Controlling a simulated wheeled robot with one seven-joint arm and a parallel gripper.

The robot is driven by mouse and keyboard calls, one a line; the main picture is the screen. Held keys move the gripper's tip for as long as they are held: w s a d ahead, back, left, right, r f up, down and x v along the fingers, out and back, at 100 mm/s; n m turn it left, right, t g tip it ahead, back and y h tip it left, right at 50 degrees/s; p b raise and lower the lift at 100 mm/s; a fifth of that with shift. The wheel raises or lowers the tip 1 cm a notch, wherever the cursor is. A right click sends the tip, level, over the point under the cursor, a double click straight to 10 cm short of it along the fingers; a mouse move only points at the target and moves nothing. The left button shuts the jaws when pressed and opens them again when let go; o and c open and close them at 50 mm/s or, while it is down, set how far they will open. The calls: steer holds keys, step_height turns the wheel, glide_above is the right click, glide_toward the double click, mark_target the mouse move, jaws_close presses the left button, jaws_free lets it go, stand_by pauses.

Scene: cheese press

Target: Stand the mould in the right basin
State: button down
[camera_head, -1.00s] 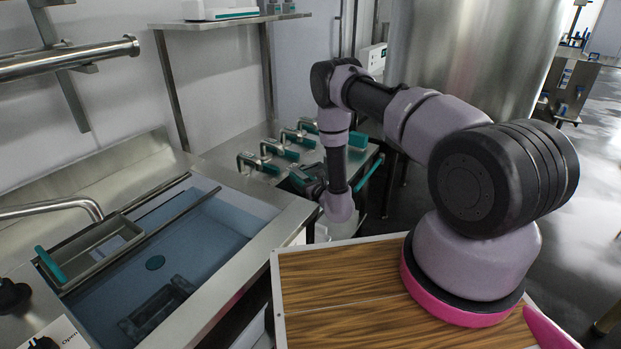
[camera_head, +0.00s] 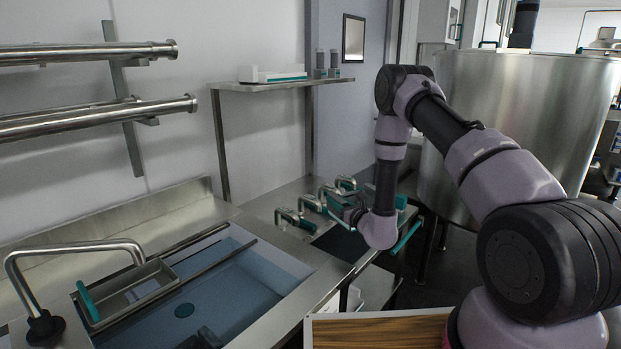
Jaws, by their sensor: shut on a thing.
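My gripper (camera_head: 350,212) is a small dark shape at the end of my arm, over the steel counter right of the sink. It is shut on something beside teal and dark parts. What it holds is too small and too hidden to make out, so I cannot pick out the mould for sure. A dark recess (camera_head: 342,246) in the counter lies just below my gripper; I cannot tell whether it is the right basin. The sink basin (camera_head: 232,292) at left has a blue-grey inside. A dark object (camera_head: 203,338) shows in it at the bottom edge.
Several bent steel handles with teal parts (camera_head: 292,217) stand behind my gripper. A teal bar (camera_head: 407,236) is right of my wrist. A steel tray (camera_head: 128,290) lies across the sink near a curved tap (camera_head: 75,250). A big steel vat (camera_head: 520,130) stands behind my arm.

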steer(key=shift+h, duration=0.3)
steer(key=r, duration=0.2)
steer(key=d+r, duration=0.1)
steer(key=shift+s+d+r, duration=0.15)
steer(key=shift+s+r, duration=0.05)
steer(key=shift+r, duration=0.2)
steer(key=s+d+r+m+t+h, duration=0.1)
steer(key=s+d+r+m+h, duration=0.1)
steer(key=d, duration=0.6)
steer(key=s+d+r+m+t+h, duration=0.1)
steer(key=s+d+r+m+h, duration=0.2)
steer(key=s+d+r+h, duration=0.1)
steer(key=s+d+h, duration=0.1)
steer(key=s+d, duration=0.1)
steer(key=d, duration=0.1)
steer(key=shift+s+d+h, duration=0.25)
steer(key=shift+d+h, duration=0.05)
steer(key=shift+d, duration=0.1)
